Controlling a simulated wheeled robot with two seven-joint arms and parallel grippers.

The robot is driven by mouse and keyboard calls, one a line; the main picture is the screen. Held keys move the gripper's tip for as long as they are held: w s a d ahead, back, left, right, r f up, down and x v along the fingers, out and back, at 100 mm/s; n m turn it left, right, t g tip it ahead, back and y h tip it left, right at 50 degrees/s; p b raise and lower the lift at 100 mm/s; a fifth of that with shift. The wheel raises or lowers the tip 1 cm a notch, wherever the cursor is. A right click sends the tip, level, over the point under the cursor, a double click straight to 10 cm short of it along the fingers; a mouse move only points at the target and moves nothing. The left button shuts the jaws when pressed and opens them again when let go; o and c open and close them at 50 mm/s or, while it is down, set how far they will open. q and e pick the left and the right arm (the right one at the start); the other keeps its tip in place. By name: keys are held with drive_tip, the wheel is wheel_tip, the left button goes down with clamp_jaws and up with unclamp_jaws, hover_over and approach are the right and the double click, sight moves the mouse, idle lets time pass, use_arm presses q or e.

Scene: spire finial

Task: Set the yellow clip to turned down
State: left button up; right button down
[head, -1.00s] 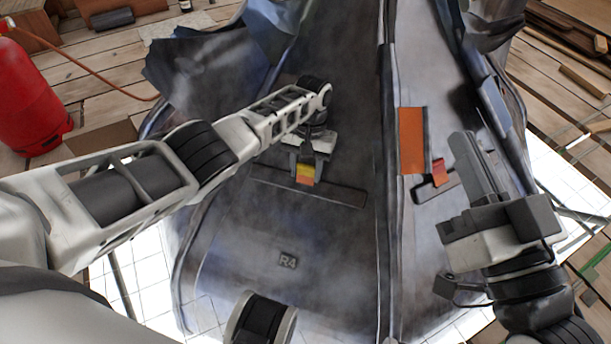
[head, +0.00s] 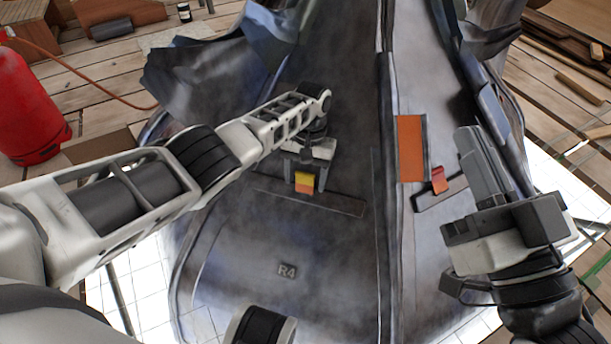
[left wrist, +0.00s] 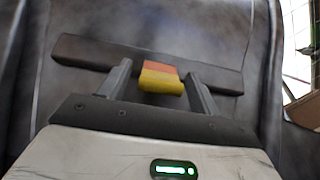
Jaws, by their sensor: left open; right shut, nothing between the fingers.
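The yellow clip (head: 304,178) is a small block on a dark bar (head: 345,204) across the grey spire surface. Its yellow part is nearer my left gripper and its orange-red part is farther off. It also shows in the left wrist view (left wrist: 161,79). My left gripper (head: 305,184) is open, with one finger on each side of the clip. In the left wrist view, gaps show between the clip and both fingers (left wrist: 160,82). My right gripper (head: 466,134) is shut and empty, at the right, apart from the yellow clip.
A red clip (head: 438,179) on another dark bar (head: 425,201) sits close to the left of my right gripper. An orange panel (head: 410,148) lies beside it, past a raised seam. A plate marked R4 (head: 287,270) is below. A red cylinder (head: 25,115) stands far left.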

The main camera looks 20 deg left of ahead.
use_arm(q)
drive_tip(key=p+v, duration=0.6)
drive_tip(key=v, duration=0.9)
drive_tip(key=shift+r, duration=0.35)
use_arm(e)
wheel_tip(320, 180, down, 7)
drive_tip(key=s+m+g+h, duration=0.2)
drive_tip(key=m+g+h, duration=0.1)
drive_tip(key=g, duration=0.1)
drive_tip(key=shift+s+a+m+g, duration=0.2)
drive_tip(key=shift+m+g, duration=0.1)
drive_tip(key=shift+m, duration=0.1)
